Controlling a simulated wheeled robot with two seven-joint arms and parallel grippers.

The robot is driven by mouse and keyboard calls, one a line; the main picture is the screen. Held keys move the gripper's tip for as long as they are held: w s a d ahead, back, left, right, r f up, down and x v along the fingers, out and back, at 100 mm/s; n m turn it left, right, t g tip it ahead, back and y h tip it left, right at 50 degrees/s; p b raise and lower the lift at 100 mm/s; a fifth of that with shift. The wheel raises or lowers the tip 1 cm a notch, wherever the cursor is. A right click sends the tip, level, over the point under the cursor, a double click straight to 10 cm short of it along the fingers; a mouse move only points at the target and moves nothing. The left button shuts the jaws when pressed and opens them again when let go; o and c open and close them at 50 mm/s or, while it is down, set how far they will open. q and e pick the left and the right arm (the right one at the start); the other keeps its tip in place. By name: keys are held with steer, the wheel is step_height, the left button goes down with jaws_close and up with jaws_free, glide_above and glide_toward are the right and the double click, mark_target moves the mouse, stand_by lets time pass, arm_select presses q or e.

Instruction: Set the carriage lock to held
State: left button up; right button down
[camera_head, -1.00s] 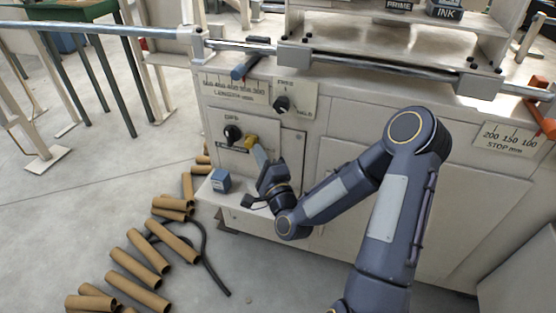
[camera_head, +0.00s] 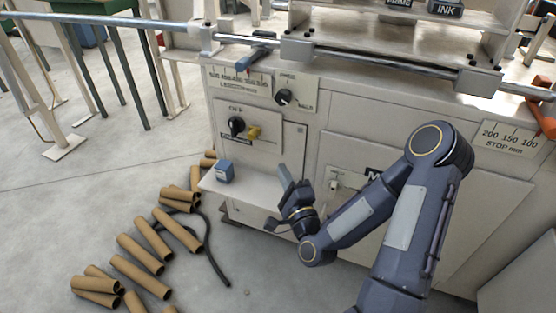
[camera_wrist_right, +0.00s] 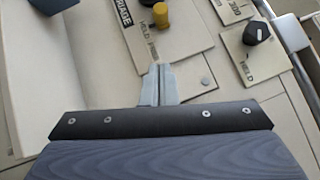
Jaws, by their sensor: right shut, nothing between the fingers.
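A lower control plate (camera_head: 268,147) on the machine front carries a black knob (camera_head: 237,126) and a yellow knob (camera_head: 254,133). In the wrist view its dark label ends in "RIAGE", and "HELD" is printed near the yellow knob (camera_wrist_right: 161,15). A second plate above holds a black dial (camera_head: 284,97) with "HELD" at its lower right; it also shows in the wrist view (camera_wrist_right: 257,32). Which way the knobs point is unclear. My right gripper (camera_head: 284,176) is shut and empty, below and right of the yellow knob, apart from it. My left gripper is out of view.
A small blue box (camera_head: 225,171) stands on the ledge (camera_head: 245,186) left of my gripper. Cardboard tubes (camera_head: 150,240) and a black cable lie on the floor at left. A rail (camera_head: 390,60) runs across the machine top. A small switch (camera_head: 335,184) sits right of my gripper.

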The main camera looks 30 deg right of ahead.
steer(key=shift+v, duration=1.6)
steer(key=s+a+r+n+g+y, duration=0.2)
steer(key=s+a+n+g+y, duration=0.1)
steer(key=s+n+g, duration=0.55)
steer(key=s+a+r+n+g+y, duration=0.3)
steer(key=s+n+g, duration=0.3)
steer(key=s+n, duration=0.6)
step_height(320, 180, up, 38)
steer(key=p, duration=3.8)
steer(key=shift+s+f, duration=0.25)
